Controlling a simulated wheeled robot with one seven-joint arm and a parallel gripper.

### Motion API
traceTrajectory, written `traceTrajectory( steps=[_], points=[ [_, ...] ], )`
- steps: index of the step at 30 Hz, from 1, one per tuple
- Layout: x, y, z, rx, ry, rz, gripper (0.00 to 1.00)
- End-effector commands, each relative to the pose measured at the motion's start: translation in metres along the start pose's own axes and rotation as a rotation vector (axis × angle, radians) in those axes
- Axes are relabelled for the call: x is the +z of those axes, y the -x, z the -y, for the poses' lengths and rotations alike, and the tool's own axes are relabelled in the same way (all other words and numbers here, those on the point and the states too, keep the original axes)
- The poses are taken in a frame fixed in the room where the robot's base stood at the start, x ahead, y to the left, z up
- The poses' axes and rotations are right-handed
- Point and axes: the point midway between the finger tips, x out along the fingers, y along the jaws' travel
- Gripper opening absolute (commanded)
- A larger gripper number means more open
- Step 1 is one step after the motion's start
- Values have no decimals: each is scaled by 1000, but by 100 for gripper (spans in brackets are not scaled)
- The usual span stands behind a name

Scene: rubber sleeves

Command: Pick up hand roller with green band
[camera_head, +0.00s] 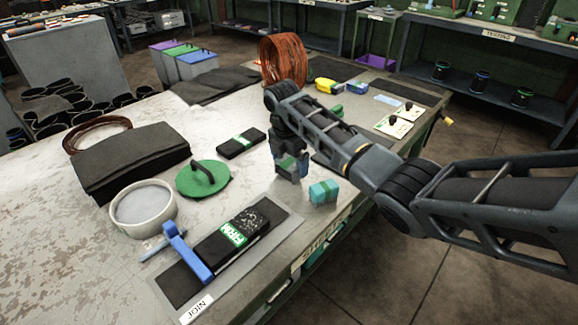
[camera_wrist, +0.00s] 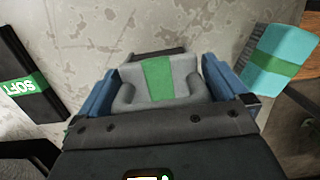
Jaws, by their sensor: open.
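The hand roller (camera_wrist: 158,80), a grey piece with a green band down its middle, lies between the two blue fingers of my gripper (camera_wrist: 160,90) in the wrist view. The fingers are open, one on each side of it. I cannot tell whether they touch it. In the head view my gripper (camera_head: 290,172) is low over the workbench (camera_head: 85,235), pointing down, and mostly hides the roller.
A teal block with a green band (camera_head: 324,192) stands close to the right of my gripper. A black block with a green label (camera_head: 241,143) lies to its left, with a green handled disc (camera_head: 204,180) further left.

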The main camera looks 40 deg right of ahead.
Motion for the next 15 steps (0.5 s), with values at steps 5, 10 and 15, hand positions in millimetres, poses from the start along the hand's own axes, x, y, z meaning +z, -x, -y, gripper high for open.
traceTrajectory(
  steps=[5, 10, 15],
  points=[
    [0, 0, 0, 1, 0, 0, 100],
    [0, 0, 0, 1, 0, 0, 87],
    [0, 0, 0, 1, 0, 0, 70]
  ],
)
